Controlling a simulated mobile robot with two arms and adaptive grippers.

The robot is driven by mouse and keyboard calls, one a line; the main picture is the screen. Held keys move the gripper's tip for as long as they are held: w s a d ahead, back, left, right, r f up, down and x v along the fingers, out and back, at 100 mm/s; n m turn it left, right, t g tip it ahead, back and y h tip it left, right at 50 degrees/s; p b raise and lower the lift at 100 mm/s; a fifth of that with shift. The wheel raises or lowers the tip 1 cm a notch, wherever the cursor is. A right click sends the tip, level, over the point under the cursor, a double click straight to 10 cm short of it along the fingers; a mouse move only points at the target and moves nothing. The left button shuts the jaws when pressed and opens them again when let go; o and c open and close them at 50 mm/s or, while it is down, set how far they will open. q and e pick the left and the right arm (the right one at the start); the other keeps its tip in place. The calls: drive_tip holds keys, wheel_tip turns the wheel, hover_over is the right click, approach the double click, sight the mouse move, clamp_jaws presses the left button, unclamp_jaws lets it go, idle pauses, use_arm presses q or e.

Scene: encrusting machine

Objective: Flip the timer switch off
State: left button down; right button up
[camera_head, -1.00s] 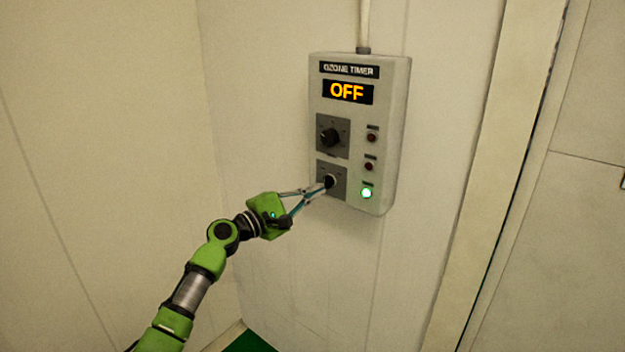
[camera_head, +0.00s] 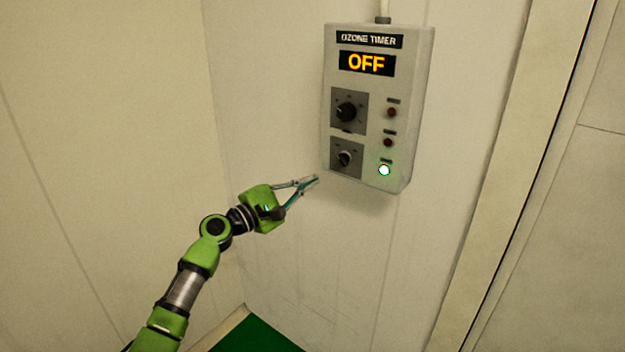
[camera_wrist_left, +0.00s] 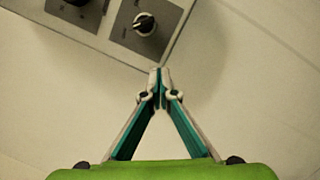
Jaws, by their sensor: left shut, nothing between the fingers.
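The ozone timer box (camera_head: 410,110) is mounted on the wall, and its display (camera_head: 367,63) reads OFF. Its lower switch (camera_head: 345,158) is a small knob on a grey plate; it also shows in the left wrist view (camera_wrist_left: 145,24). The upper knob (camera_head: 346,112) is larger and black. A green lamp (camera_head: 384,170) is lit at the lower right of the box. My left gripper (camera_head: 316,179) is shut and empty, just left of and below the box, apart from the switch. In the left wrist view its fingertips (camera_wrist_left: 160,72) meet below the box's edge. My right gripper is not in view.
Two dark red lamps (camera_head: 391,112) sit above the green one, unlit. A conduit (camera_head: 383,10) runs up from the box. A door frame (camera_head: 510,190) stands to the right. The wall below the box is clear, and green floor (camera_head: 255,336) shows at the bottom.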

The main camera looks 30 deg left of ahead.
use_arm(q)
drive_tip(key=b+v, duration=0.1)
drive_tip(key=v, duration=0.5)
drive_tip(key=shift+s+d+b, duration=0.3)
drive_tip(key=shift+s+b, duration=0.1)
drive_tip(key=shift+s, duration=0.05)
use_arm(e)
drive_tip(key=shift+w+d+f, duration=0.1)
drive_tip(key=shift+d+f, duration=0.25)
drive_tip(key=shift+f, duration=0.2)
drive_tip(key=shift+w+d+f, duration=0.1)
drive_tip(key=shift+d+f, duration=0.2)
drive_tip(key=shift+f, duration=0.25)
use_arm(q)
drive_tip(key=shift+f, duration=0.15)
